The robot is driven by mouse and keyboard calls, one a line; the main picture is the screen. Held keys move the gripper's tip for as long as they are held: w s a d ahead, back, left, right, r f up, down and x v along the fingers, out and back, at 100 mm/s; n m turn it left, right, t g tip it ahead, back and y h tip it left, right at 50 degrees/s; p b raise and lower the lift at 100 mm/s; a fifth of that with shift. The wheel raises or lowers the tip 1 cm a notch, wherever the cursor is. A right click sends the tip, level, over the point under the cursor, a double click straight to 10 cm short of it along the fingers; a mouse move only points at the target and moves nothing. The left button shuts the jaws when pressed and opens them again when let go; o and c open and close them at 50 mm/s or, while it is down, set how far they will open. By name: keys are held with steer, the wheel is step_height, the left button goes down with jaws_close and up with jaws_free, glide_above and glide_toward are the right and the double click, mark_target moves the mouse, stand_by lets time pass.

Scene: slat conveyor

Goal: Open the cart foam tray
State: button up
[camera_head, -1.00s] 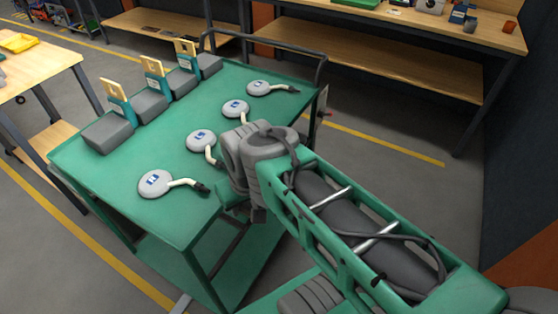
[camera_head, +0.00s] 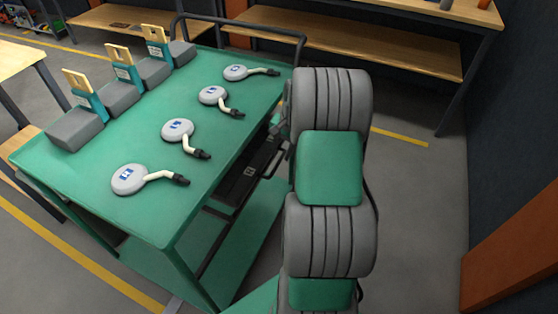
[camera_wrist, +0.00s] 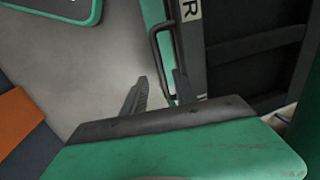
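The green cart (camera_head: 165,215) stands left of my arm in the head view. The dark foam tray (camera_head: 243,178) shows under its top, partly hidden by my arm. In the wrist view the tray (camera_wrist: 250,48) has a dark interior, a grey front edge marked "R" and a dark bar handle (camera_wrist: 155,52). My gripper (camera_wrist: 160,88) is open, its two fingers apart. The lower end of the handle appears between the fingertips in the picture; I cannot tell whether they touch it. In the head view my gripper is mostly hidden behind my arm.
Several grey round parts with pale stems (camera_head: 130,179) and several grey blocks with teal and yellow pieces (camera_head: 75,128) stand on the cart top. A wooden workbench (camera_head: 350,50) is behind. A dark wall (camera_head: 510,140) is at the right. Floor between is clear.

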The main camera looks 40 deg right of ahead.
mark_target(278, 163)
steer(key=f, duration=0.4)
steer(key=shift+w+a+f, duration=0.3)
steer(key=shift+w+f, duration=0.05)
steer(key=shift+w, duration=0.05)
steer(key=shift+c, duration=0.3)
jaws_close()
stand_by(0.7)
